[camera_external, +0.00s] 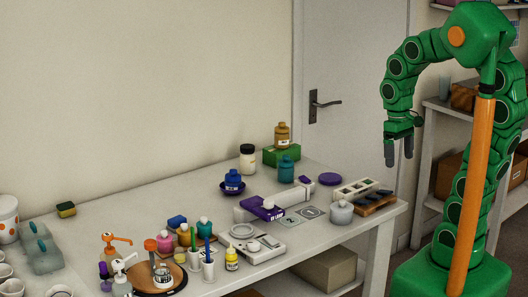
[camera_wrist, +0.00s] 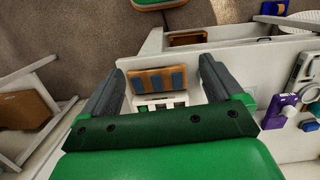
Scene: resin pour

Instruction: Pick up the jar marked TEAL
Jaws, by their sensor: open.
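A teal jar (camera_external: 286,170) stands upright on the table towards the back, in front of a green block. No lettering on it is readable at this size. A dark blue jar (camera_external: 233,180) sits in a purple bowl, an amber jar (camera_external: 282,136) stands on the green block, and a pale grey jar (camera_external: 341,212) stands near the right front edge. My gripper (camera_external: 398,154) hangs open and empty, fingers down, above and right of the table's right end. In the wrist view its spread fingers (camera_wrist: 161,68) frame a wooden tray; I cannot make out the teal jar there.
The green block (camera_external: 270,158), a purple disc (camera_external: 330,179), a white compartment box (camera_external: 354,189) and the wooden tray (camera_external: 375,204) surround the teal jar's area. A purple carton (camera_external: 262,208) lies in front. Several small bottles crowd the front left.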

